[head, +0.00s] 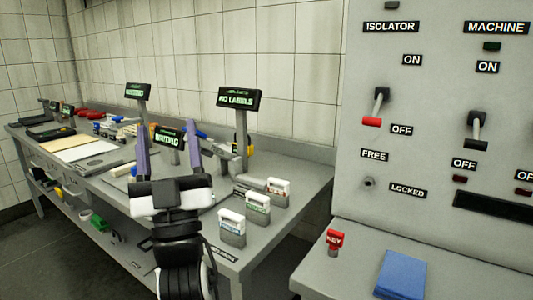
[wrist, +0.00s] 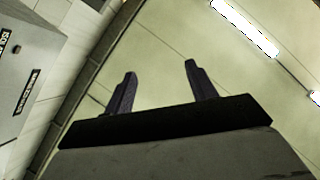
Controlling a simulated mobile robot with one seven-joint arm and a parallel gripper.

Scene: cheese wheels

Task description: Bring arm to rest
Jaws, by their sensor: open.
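My gripper (head: 168,150) is raised in the head view, with its two fingers pointing up and spread apart. Nothing is between them. In the wrist view the fingers of my gripper (wrist: 160,85) stand wide apart against the ceiling and the upper wall. My arm shows below the gripper in the head view, in front of the workbench (head: 300,196), and hides part of it.
Label holders (head: 257,207) stand at the bench's near right corner. Display screens on posts (head: 239,100) rise behind my gripper. A switch panel (head: 440,140) is at right, with a red key tag (head: 335,240) and a blue pad (head: 402,275) below it.

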